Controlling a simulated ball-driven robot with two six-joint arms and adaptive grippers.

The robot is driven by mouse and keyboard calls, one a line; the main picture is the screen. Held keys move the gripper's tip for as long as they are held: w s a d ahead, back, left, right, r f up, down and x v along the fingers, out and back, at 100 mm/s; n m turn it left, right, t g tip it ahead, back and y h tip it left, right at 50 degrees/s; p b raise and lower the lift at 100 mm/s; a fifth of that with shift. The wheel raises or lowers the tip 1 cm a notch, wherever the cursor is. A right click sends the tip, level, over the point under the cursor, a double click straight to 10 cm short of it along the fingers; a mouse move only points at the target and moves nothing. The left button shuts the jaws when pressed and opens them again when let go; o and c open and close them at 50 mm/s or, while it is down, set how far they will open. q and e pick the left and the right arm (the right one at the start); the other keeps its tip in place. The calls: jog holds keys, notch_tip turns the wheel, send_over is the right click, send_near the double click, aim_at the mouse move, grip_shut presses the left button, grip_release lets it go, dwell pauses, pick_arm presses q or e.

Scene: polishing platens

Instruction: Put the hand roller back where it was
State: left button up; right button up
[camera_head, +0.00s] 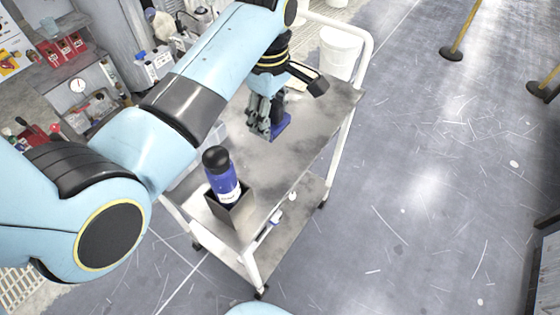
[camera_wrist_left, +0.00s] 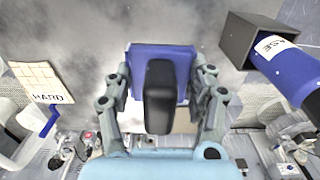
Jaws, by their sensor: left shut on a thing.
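The hand roller appears to be the blue piece with a black grip in my left gripper (camera_head: 264,126). Its blue part (camera_head: 282,127) shows low beside the fingers in the head view, over the cart top. In the left wrist view, the roller's black grip (camera_wrist_left: 160,98) lies between the two fingers of the left gripper (camera_wrist_left: 162,100), with the wide blue part (camera_wrist_left: 142,60) beyond it. The gripper is shut on it. I cannot tell whether the roller touches the cart top. My right gripper is not in view.
A grey box (camera_head: 228,213) holding a blue bottle (camera_head: 222,180) with a black cap stands at the cart's near end. The grey cart top (camera_head: 262,165) has free room between. A pale pad marked HARD (camera_wrist_left: 40,82) shows at left in the wrist view. White rails (camera_head: 354,75) edge the cart.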

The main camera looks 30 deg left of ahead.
aim_at(273, 162)
pick_arm(q)
notch_tip(273, 162, down, 12)
jog(key=shift+w+r+b, duration=0.1)
jog(key=shift+w+b, duration=0.05)
jog(key=shift+b, duration=0.35)
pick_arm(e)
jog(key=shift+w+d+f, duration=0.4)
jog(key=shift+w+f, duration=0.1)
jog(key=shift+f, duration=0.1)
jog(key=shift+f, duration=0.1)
pick_arm(q)
jog(key=shift+f, duration=0.35)
jog(key=shift+s+d+f+b, duration=0.1)
jog(key=shift+s+f+b, duration=0.15)
jog(key=shift+f+b, duration=0.05)
jog(key=c, duration=0.4)
jog(key=o, duration=1.2)
jog(key=shift+f, duration=0.1)
jog(key=o, duration=0.3)
jog(key=shift+w, duration=0.2)
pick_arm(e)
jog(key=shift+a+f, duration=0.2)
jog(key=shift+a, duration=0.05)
